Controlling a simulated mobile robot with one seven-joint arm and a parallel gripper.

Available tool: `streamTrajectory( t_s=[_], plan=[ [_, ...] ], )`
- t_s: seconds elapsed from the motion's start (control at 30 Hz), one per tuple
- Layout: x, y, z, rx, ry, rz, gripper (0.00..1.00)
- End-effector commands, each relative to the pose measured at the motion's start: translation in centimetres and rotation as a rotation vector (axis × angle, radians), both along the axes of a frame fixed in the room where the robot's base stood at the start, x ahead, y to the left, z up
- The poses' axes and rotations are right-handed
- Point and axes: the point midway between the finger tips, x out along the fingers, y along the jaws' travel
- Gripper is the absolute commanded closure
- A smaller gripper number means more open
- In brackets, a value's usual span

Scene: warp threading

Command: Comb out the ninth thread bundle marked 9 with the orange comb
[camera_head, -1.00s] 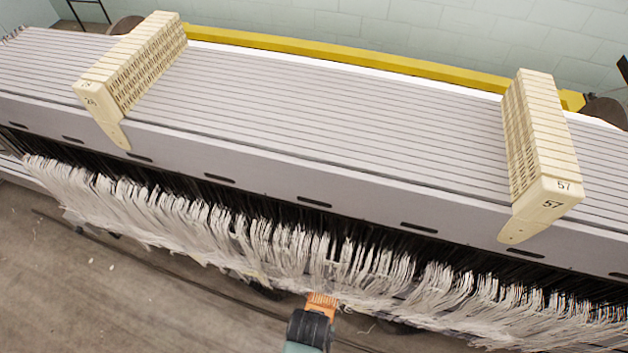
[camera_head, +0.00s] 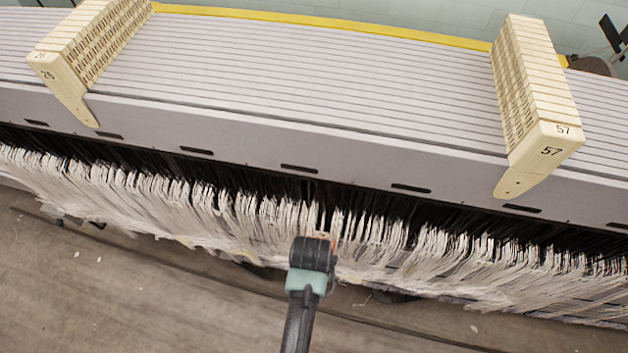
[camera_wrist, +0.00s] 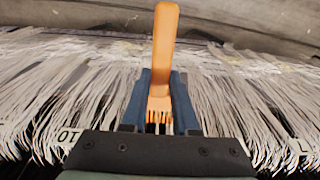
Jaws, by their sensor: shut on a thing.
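My gripper (camera_wrist: 161,100) is shut on the orange comb (camera_wrist: 165,45), which stands between its blue fingers in the wrist view. The comb's teeth point to the bottom of that view, at the pale threads. In the head view, my gripper (camera_head: 313,250) covers most of the comb, and only a little orange (camera_head: 322,235) shows at the threads (camera_head: 250,215). I cannot tell how deep the teeth sit. In the wrist view, an upside-down tag reading like 10 (camera_wrist: 68,135) is at left and one like 7 (camera_wrist: 303,147) at right. No tag marked 9 is readable.
The long grey loom frame (camera_head: 300,120) runs above the threads. Cream blocks marked 57 (camera_head: 550,145) and about 26 (camera_head: 55,70) sit across it. Bare floor (camera_head: 130,300) lies in front. Threads hang close on both sides of my gripper.

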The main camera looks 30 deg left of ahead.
Motion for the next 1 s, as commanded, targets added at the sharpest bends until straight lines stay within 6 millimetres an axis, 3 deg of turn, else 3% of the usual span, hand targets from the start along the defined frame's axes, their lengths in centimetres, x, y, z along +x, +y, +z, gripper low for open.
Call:
streamTrajectory(
  t_s=[1.0],
  plan=[
    [1.3,0.4,0.0,0.0,0.0,0.0,1.0]
  ],
)
